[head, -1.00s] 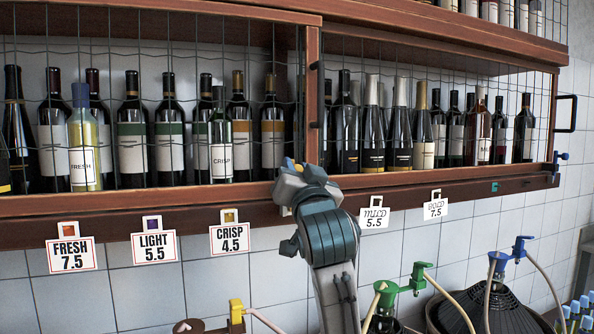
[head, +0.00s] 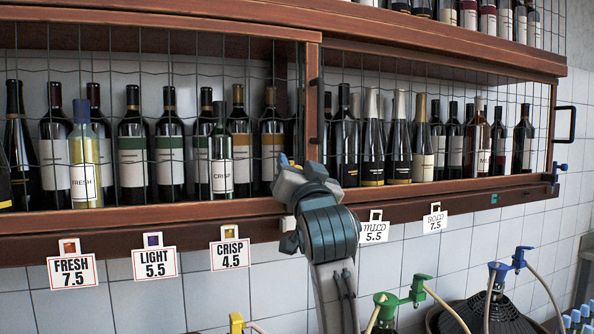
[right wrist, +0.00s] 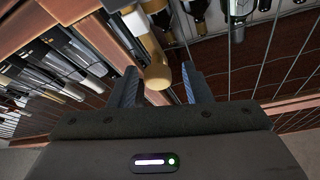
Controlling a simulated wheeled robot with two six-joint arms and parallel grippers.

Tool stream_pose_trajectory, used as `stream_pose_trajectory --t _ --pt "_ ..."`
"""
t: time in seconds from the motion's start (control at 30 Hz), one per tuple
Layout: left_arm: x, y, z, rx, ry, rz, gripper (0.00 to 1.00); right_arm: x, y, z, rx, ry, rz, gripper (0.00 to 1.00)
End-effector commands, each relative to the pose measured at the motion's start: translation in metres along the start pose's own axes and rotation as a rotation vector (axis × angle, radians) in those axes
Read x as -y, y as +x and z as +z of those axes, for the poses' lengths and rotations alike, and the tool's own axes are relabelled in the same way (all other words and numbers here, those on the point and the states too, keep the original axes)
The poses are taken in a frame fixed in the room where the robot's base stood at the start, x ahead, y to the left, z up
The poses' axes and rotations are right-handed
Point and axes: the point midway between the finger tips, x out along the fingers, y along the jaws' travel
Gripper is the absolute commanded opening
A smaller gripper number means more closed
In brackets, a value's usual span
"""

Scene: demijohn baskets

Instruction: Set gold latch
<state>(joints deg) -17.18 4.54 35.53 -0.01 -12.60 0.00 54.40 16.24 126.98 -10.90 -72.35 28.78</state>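My right gripper (head: 293,163) reaches up to the cabinet's lower rail, near the upright between its wire-fronted sections, in the head view. In the right wrist view its two dark blue fingers (right wrist: 158,82) stand apart. A gold-tan rounded end (right wrist: 156,76) shows between or beyond them; I cannot tell whether it is a bottle neck or a latch, or whether the fingers touch it. No gold latch shows clearly in the head view; the gripper covers that stretch of rail. A teal latch (head: 494,198) and a blue latch (head: 560,168) sit at the rail's right end. My left gripper is not in view.
Wine bottles (head: 133,150) stand behind the wire mesh. Price tags hang under the rail, with CRISP (head: 230,254) left of my arm and MILD (head: 375,232) right of it. Green and blue taps (head: 418,288) with hoses stand at lower right.

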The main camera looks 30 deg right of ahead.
Motion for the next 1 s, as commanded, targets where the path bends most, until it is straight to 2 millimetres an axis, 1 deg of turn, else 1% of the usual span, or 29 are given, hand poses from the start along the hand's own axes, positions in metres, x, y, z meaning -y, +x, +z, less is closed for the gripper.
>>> stream_pose_trajectory --t 0.17,0.27,0.37,0.5,0.7,0.83,1.0 --pt "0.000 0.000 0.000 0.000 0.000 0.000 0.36 0.000 0.000 0.001 0.002 0.000 0.000 0.44" --pt "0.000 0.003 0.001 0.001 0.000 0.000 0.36 0.000 -0.004 0.002 0.002 0.000 -0.001 0.44" --pt "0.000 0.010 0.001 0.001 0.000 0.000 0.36 -0.001 -0.017 0.004 0.001 0.001 -0.001 0.44" --pt "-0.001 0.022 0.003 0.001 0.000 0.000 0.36 -0.001 -0.044 0.005 0.000 0.003 -0.003 0.44" --pt "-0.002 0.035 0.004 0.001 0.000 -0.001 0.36 0.000 -0.084 0.003 -0.002 0.003 -0.003 0.44" --pt "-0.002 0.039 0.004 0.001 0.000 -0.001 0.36 0.000 -0.100 0.002 0.001 0.002 -0.002 0.44" --pt "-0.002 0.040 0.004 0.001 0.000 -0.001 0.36 0.000 -0.108 0.001 0.001 0.000 0.000 0.44"
